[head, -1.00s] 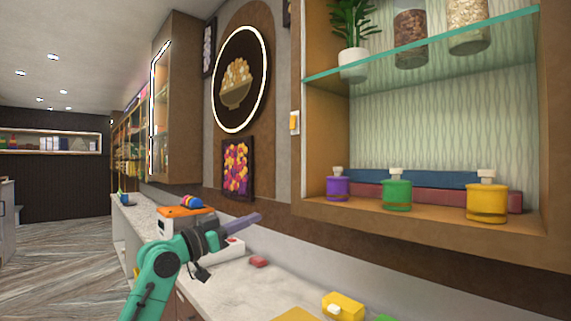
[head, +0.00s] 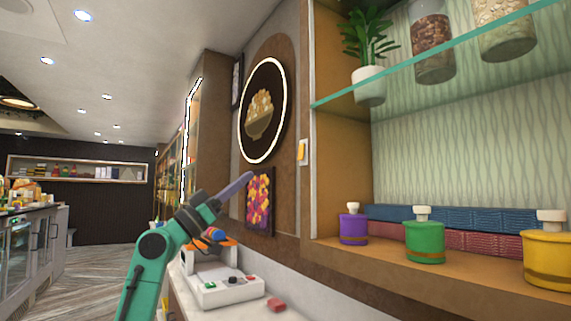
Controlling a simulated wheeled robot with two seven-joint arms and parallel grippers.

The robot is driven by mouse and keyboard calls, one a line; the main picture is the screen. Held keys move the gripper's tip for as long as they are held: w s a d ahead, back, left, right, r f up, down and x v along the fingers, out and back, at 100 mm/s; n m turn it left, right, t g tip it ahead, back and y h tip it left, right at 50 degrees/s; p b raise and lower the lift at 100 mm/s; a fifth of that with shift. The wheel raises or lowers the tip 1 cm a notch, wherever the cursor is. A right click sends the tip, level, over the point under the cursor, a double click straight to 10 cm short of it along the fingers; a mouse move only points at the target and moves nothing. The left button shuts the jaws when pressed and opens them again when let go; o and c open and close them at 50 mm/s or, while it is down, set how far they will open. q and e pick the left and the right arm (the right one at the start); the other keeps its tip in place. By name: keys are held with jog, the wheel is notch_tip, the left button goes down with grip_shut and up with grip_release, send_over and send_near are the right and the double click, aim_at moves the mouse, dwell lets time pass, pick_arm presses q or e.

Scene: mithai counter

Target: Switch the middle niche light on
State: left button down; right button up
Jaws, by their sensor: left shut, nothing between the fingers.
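A small white switch plate with an orange-yellow rocker (head: 303,152) is on the upright left side of the wooden niche (head: 340,180). I cannot tell its rocker position. No lit lamp shows in the visible part of this niche. My left gripper (head: 246,179) is raised on the green arm, its purple fingers shut and empty. In the picture its tips are left of and slightly below the switch, overlapping the edge of a colourful framed picture (head: 261,205). They appear apart from the switch. My right gripper is not in view.
The niche holds a glass shelf (head: 440,72) with a potted plant (head: 368,85) and jars. Below stand purple (head: 353,229), green (head: 424,243) and yellow (head: 548,262) pots. A white device (head: 222,290) and a red block (head: 276,304) lie on the counter below.

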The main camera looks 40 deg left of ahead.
pick_arm(q)
jog(key=p, duration=0.8)
send_near(300, 154)
notch_tip(300, 154, up, 5)
jog(key=w+p, duration=0.1)
jog(key=w+d, duration=0.1)
jog(key=w+p, duration=0.1)
jog(key=shift+w+d+f+p, duration=0.15)
jog(key=shift+w+f+p, duration=0.15)
jog(key=shift+f, duration=0.05)
jog(key=shift+w+f, duration=0.3)
jog(key=shift+w, duration=0.15)
jog(key=shift+s, duration=0.15)
